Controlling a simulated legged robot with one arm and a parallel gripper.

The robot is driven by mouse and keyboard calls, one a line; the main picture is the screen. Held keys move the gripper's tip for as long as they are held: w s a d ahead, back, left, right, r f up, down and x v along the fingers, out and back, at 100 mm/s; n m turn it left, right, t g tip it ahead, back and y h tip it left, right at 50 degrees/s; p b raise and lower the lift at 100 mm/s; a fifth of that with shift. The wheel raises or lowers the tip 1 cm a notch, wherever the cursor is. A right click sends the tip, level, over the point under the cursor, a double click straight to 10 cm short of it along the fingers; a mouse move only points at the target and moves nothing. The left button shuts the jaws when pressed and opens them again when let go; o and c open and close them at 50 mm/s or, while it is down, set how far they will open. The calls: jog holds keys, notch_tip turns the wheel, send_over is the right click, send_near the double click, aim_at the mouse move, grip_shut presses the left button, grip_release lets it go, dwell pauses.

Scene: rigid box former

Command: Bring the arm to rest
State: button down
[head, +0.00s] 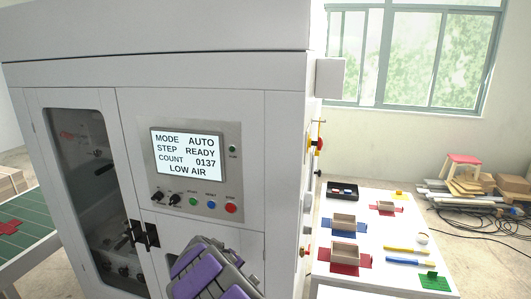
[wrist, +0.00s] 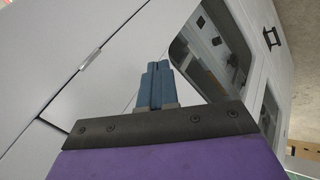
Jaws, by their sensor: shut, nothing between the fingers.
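My arm shows in the head view as a grey and purple link at the bottom middle, in front of the white machine (head: 283,150). My gripper is outside the head view. In the wrist view my gripper (wrist: 157,68) has two blue fingers pressed together, with nothing between them. The fingers point toward the machine's white panels (wrist: 60,60) and its dark window (wrist: 215,65) and do not visibly hold anything.
The machine's control panel (head: 196,170) reads "LOW AIR". A white table (head: 385,225) at right holds small boxes, coloured sheets and tools. A green conveyor (head: 28,225) stands at left. Pipes and cardboard (head: 480,190) lie on the floor at far right.

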jog(key=s+d+r+m+g+h+b, duration=0.1)
jog(key=s+d+r+m+g, duration=0.3)
jog(key=s+d, duration=0.65)
jog(key=s+d+r+m+g+h+b, duration=0.15)
jog(key=s+d+r, duration=0.5)
jog(key=d, duration=0.75)
jog(key=s+f+m+g+y+b, duration=0.1)
jog(key=s+f+y, duration=0.1)
jog(key=s, duration=1.3)
jog(key=s+a+f+m+g+y, duration=0.1)
jog(key=s+f+g+y, duration=0.1)
jog(key=s, duration=1.3)
jog(key=shift+s+f+m+y+b, duration=0.15)
jog(key=shift+s+m+y+b, duration=0.2)
jog(key=shift+y, duration=0.3)
jog(key=shift+a, duration=0.1)
